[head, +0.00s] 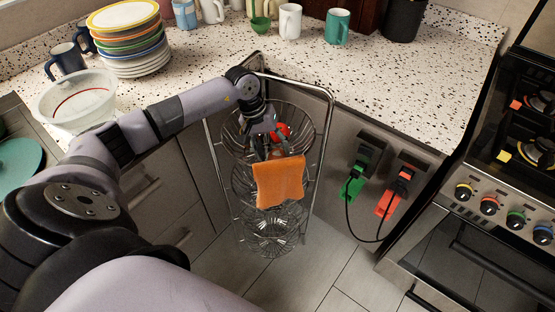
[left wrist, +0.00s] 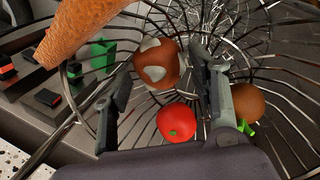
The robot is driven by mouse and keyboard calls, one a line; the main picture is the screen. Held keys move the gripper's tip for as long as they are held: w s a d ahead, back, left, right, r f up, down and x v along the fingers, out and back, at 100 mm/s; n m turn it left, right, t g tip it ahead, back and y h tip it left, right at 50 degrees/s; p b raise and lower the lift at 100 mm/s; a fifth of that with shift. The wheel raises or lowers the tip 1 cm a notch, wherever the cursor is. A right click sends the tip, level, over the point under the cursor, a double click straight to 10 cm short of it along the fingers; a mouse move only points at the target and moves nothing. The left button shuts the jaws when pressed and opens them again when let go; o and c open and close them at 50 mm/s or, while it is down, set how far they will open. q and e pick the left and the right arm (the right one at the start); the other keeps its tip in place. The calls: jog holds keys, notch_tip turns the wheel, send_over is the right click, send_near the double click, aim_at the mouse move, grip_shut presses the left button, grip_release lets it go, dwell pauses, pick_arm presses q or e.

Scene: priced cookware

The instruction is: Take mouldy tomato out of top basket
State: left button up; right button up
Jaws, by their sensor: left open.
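The mouldy tomato (left wrist: 157,65), brownish red with pale patches, lies in the wire top basket (left wrist: 290,60) in the left wrist view. My left gripper (left wrist: 163,72) is open, its fingers either side of the line to this tomato; I cannot tell if they touch it. A bright red tomato (left wrist: 177,123) lies nearer, between the fingers. A brown round item (left wrist: 248,102) with a green stem lies beyond the right finger. In the head view my left gripper (head: 268,146) reaches down into the top basket (head: 232,135), largely hiding its contents.
An orange cloth (head: 279,182) hangs at the front of the basket rack, whose metal frame (head: 326,125) rises around the baskets. Lower baskets (head: 272,235) hang below. The speckled counter (head: 400,85) is behind; green and red plugs (head: 352,187) stick out at right.

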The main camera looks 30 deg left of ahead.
aim_at(274, 153)
pick_arm(q)
jog(key=x, duration=0.3)
jog(key=shift+w+b, duration=0.1)
jog(key=shift+b, duration=0.2)
jog(key=shift+r, duration=0.1)
jog(key=c, duration=0.8)
